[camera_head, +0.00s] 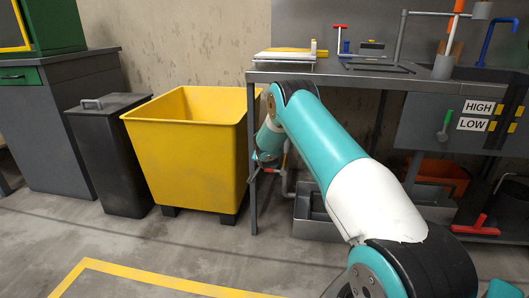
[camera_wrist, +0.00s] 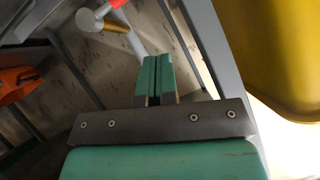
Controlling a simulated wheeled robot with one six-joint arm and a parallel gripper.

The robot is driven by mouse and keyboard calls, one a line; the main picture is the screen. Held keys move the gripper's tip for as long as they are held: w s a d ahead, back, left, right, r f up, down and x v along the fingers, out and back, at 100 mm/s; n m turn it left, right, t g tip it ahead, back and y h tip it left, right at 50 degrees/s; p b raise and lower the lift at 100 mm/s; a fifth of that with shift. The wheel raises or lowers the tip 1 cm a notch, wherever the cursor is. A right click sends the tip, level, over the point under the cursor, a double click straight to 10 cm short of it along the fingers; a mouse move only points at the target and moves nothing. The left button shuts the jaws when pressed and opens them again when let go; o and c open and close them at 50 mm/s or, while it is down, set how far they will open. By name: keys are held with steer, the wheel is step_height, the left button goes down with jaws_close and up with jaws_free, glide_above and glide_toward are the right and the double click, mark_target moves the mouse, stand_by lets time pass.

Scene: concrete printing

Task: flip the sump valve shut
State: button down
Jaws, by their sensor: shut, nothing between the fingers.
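The sump valve shows in the wrist view as a brass body (camera_wrist: 116,27) on a pale pipe (camera_wrist: 88,20) at the top. Part of its red handle (camera_wrist: 118,4) is cut off by the top edge. In the head view, the small red handle (camera_head: 270,170) and the grey pipe (camera_head: 289,184) are under the bench, beside its front left leg. My gripper (camera_wrist: 154,64) has green fingers closed together with nothing between them. It is apart from the valve, which lies beyond the fingertips and to their left.
A yellow tub (camera_head: 190,148) stands close left of the bench leg (camera_head: 252,160); it also fills the right of the wrist view (camera_wrist: 285,60). A grey trough (camera_head: 312,224) and an orange crate (camera_head: 440,176) sit under the bench. Floor in front is clear.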

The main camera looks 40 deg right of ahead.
steer(key=shift+p+v, duration=0.3)
steer(key=shift+v, duration=1.05)
steer(key=shift+w+a, duration=0.1)
steer(key=shift+w, duration=0.1)
steer(key=a+r+n+y, duration=0.2)
steer(key=a+r, duration=0.3)
steer(key=a, duration=0.4)
steer(key=a+r+n+y, duration=0.25)
steer(key=a+r, duration=0.35)
steer(key=a, duration=0.3)
steer(key=s+a+r+n+g+y, duration=0.2)
steer(key=s+a+r, duration=0.2)
steer(key=s+a, duration=0.3)
steer(key=s+a+r+n+g+y, duration=0.1)
steer(key=s+a+r+n+y, duration=0.2)
steer(key=a, duration=0.5)
steer(key=s+a+r+n+g+y, duration=0.1)
steer(key=s+a+r+n+g, duration=0.2)
steer(key=s, duration=0.8)
steer(key=s+a+r+n+g, duration=0.1)
steer(key=s+a+n, duration=0.4)
steer(key=s, duration=0.6)
steer(key=s+a+r+n+g+y, duration=0.15)
steer(key=s+a, duration=0.35)
steer(key=s, duration=0.5)
step_height(320, 180, up, 38)
steer(key=p, duration=3.7)
steer(key=shift+w+n+g+p, duration=0.15)
steer(key=shift+n+g+p, duration=0.15)
steer(key=shift+g, duration=0.05)
